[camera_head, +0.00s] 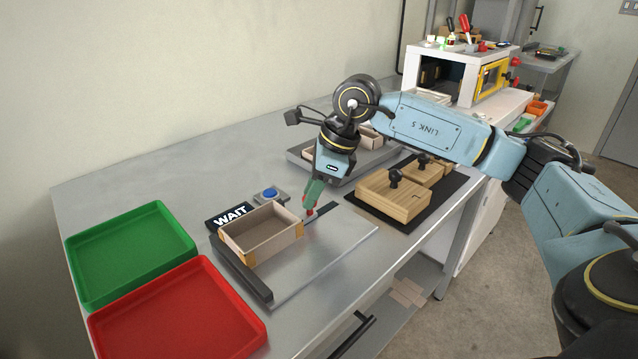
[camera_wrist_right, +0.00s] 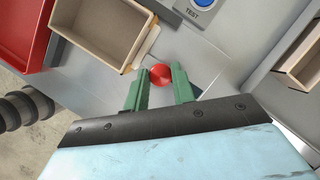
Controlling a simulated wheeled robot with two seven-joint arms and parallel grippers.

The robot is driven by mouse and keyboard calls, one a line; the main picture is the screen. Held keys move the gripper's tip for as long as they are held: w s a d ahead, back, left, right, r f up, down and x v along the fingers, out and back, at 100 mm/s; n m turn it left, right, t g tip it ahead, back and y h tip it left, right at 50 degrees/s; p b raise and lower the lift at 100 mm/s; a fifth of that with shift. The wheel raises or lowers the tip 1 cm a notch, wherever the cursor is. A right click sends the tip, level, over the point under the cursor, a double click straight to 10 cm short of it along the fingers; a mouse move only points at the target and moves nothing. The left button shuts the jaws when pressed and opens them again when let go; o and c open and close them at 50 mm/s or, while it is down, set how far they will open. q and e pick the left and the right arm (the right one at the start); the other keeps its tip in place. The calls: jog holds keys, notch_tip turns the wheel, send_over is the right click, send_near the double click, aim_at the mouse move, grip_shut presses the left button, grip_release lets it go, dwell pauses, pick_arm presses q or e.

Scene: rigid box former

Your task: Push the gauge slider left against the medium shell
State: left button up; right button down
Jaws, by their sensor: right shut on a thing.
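The box shell (camera_head: 262,250), an open light-wood tray shape with orange-tan corners, sits on the gauge plate (camera_head: 330,262) against a dark fence (camera_head: 240,272). It also shows at the upper left of the right wrist view (camera_wrist_right: 88,48). The gauge slider's red knob (camera_wrist_right: 160,76) is between the green fingers of my right gripper (camera_wrist_right: 158,80), which is shut on it. In the head view the right gripper (camera_head: 311,207) points down just right of the shell. My left gripper is not in view.
A sign reading WAIT (camera_head: 231,216) and a blue button (camera_head: 270,193) stand behind the shell. Green (camera_head: 130,293) and red (camera_head: 180,318) trays lie at left. Wooden blocks with black knobs (camera_head: 395,207) sit on a dark mat at right. The plate's front is clear.

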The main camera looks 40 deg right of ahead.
jog(key=c, duration=1.2)
grip_release()
jog(key=shift+o, duration=0.2)
jog(key=shift+r, duration=0.25)
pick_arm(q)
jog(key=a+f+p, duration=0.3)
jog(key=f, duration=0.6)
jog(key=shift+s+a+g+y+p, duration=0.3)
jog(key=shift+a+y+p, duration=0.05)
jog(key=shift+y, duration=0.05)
pick_arm(e)
jog(key=v, duration=1.3)
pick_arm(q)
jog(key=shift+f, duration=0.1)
pick_arm(e)
jog(key=shift+s+f, duration=0.1)
